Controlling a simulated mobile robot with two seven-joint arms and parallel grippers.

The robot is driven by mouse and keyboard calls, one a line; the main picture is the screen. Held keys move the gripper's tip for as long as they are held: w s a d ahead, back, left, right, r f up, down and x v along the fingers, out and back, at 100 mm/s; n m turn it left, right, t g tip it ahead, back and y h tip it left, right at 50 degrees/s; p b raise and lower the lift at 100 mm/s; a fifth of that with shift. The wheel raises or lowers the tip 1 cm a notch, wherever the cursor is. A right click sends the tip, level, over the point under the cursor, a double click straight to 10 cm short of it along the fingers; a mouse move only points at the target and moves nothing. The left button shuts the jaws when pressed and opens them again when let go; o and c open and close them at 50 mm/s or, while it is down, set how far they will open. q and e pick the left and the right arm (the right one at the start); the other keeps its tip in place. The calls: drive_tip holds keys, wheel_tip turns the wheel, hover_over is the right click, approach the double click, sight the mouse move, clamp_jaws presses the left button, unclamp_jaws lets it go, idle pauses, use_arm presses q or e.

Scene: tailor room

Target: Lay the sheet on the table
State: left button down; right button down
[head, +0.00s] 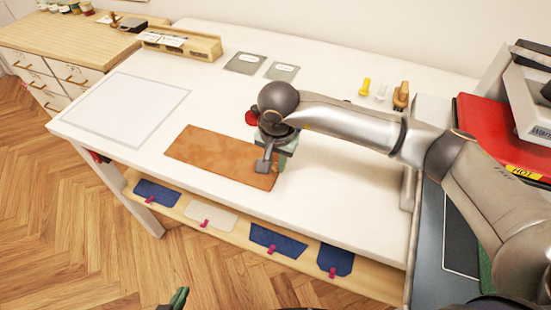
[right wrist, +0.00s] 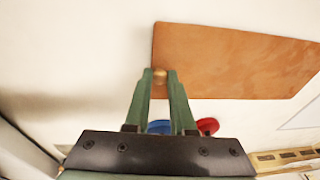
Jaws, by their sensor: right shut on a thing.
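The sheet (head: 215,155) is a brown, leather-like rectangle lying on the white table (head: 340,185), near its front edge. It also shows in the right wrist view (right wrist: 230,60). My right gripper (head: 275,165) reaches down at the sheet's right end.
A pale square with a grey outline (head: 125,110) lies on the table, left of the sheet. Two grey cards (head: 245,63) and a wooden rack (head: 180,42) are at the back. A red thing (head: 252,117) is beside my right gripper. A red press (head: 495,125) stands right.

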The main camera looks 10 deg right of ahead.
drive_tip(key=c, duration=0.8)
unclamp_jaws()
drive_tip(key=shift+o, duration=0.2)
drive_tip(key=shift+r, duration=0.1)
wheel_tip(320, 180, up, 12)
drive_tip(key=s+b, duration=0.1)
drive_tip(key=s, duration=0.1)
drive_tip(key=shift+a+b, duration=0.15)
drive_tip(key=shift+b, duration=0.15)
